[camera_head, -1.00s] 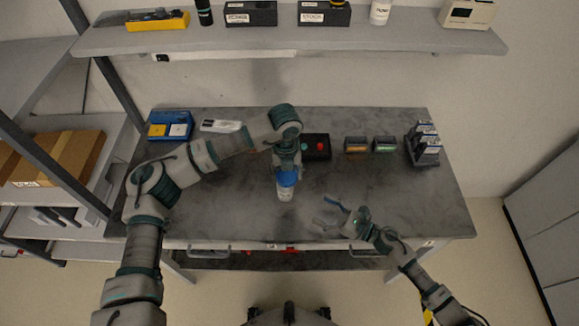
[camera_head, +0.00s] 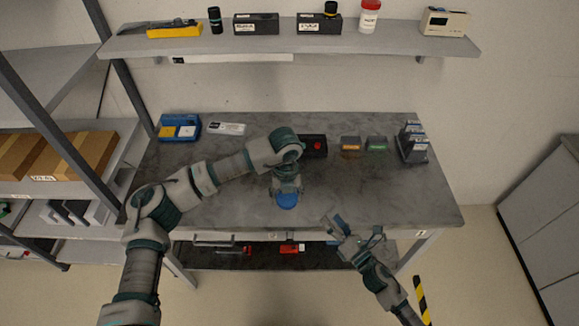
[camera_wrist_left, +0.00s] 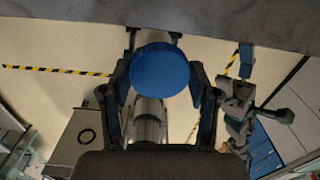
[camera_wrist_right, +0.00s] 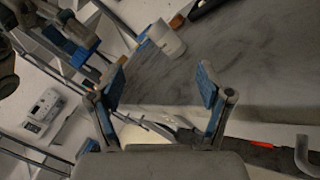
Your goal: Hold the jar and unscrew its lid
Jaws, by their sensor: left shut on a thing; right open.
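The jar's round blue lid (camera_head: 286,201) shows below my left gripper (camera_head: 287,187) in the head view, near the table's front edge. In the left wrist view the lid (camera_wrist_left: 160,70) faces the camera between the two fingers of my left gripper (camera_wrist_left: 160,82), which is shut on the jar. The lid hides most of the jar body there. My right gripper (camera_head: 355,229) is open and empty, to the right of the jar and apart from it, by the front edge. Its spread fingers (camera_wrist_right: 165,90) show in the right wrist view. A pale cylinder (camera_wrist_right: 170,42), seemingly the jar body, lies beyond them.
The grey table (camera_head: 390,190) is clear at right of centre. A black box with a red button (camera_head: 314,146), two small bins (camera_head: 363,144), a dark rack (camera_head: 413,144) and a blue case (camera_head: 179,128) stand along its back. A shelf (camera_head: 290,43) hangs above.

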